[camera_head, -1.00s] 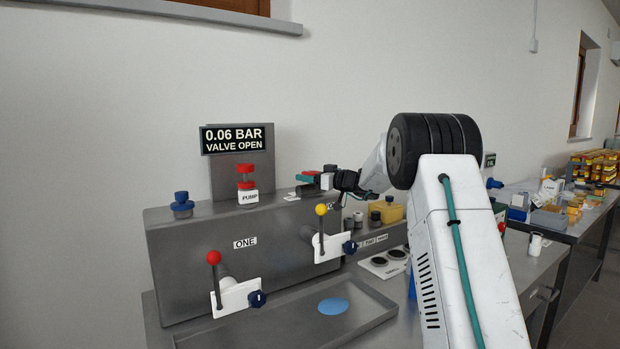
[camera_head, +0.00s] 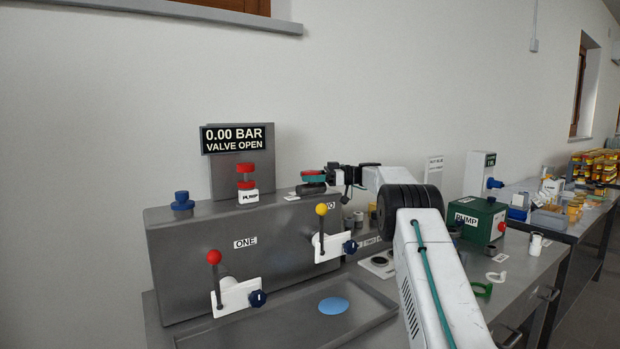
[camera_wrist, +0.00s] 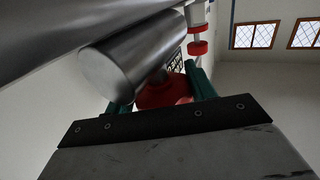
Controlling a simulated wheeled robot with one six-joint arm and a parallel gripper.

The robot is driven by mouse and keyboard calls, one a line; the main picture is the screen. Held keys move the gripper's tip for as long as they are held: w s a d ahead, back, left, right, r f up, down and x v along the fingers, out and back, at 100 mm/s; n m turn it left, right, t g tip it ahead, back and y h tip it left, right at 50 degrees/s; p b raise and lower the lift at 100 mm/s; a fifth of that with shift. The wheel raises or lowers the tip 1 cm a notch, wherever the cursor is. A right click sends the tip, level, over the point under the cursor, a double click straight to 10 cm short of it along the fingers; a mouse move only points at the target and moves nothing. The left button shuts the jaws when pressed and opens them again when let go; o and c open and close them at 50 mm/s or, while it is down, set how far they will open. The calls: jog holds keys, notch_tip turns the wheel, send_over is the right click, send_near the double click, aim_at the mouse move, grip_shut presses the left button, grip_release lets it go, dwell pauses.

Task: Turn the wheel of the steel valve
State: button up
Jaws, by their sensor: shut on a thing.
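The red wheel (camera_head: 313,169) of the valve is at the right end of the steel tank's top. My gripper (camera_head: 316,176) reaches it from the right, with its green fingers at the wheel. In the wrist view the red wheel (camera_wrist: 163,94) sits between the two green fingers of my gripper (camera_wrist: 162,92), which is shut on it. A steel cylinder (camera_wrist: 118,62), apparently part of the valve, covers part of the wheel there. The display (camera_head: 236,138) reads 0.00 BAR, VALVE OPEN.
Red (camera_head: 214,257) and yellow (camera_head: 321,209) levers stick out in front. A green pump box (camera_head: 479,219) stands to the right. The tray (camera_head: 290,320) holds a blue puddle.

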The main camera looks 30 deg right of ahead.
jog(key=shift+g, duration=0.3)
jog(key=o, duration=1)
jog(key=v, duration=0.8)
jog(key=shift+f, duration=0.1)
